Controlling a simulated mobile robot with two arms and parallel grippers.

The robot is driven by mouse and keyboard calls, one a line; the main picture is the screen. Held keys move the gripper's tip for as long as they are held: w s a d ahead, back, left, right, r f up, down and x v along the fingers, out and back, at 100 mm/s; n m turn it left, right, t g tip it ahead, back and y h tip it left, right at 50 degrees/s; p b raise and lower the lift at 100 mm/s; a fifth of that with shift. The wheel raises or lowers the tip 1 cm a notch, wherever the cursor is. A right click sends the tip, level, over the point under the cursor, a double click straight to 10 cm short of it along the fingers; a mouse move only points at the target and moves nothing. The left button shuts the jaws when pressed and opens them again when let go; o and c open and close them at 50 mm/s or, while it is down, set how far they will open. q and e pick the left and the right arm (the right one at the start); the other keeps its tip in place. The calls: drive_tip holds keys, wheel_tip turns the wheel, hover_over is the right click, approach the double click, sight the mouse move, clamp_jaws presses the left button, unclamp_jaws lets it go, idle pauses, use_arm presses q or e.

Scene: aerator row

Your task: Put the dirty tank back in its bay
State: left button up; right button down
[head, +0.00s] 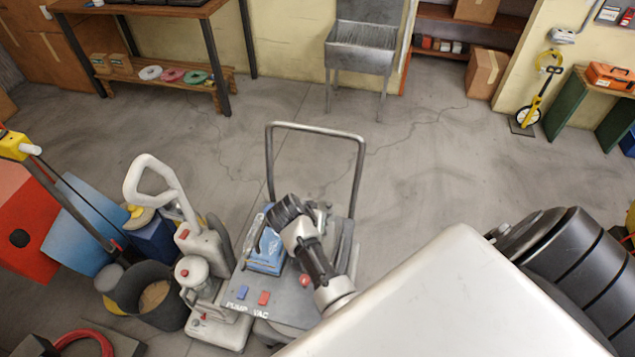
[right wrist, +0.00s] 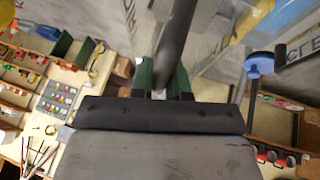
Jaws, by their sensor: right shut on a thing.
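My right gripper (head: 281,212) is over the grey machine with PUMP and VAC switches (head: 283,305). In the right wrist view it (right wrist: 160,84) is shut around a dark bar (right wrist: 176,45), which looks like a carrying handle. What hangs from the bar is mostly hidden, so I cannot make out the dirty tank or whether it touches the machine. A pale surface with the letters CLE (right wrist: 292,42) shows beside it in the right wrist view. My left gripper is not in view.
A metal sink (head: 360,50) stands at the back wall. The floor behind the machine's push handle (head: 315,129) is clear.

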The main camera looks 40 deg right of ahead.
drive_tip(key=shift+w+a, duration=0.1)
drive_tip(key=shift+w, duration=0.05)
drive_tip(key=shift+f, duration=0.15)
drive_tip(key=shift+a+f+b, duration=0.1)
drive_tip(key=shift+f+b, duration=0.7)
drive_tip(key=shift+f, duration=0.05)
wheel_tip(320, 180, down, 3)
drive_tip(key=b, duration=0.3)
drive_tip(key=shift+f, duration=0.15)
drive_tip(key=shift+p, duration=0.45)
idle(0.4)
drive_tip(key=shift+f+b, duration=0.75)
drive_tip(key=shift+f, duration=0.3)
idle(0.5)
drive_tip(key=c, duration=1)
unclamp_jaws()
drive_tip(key=shift+c, duration=0.2)
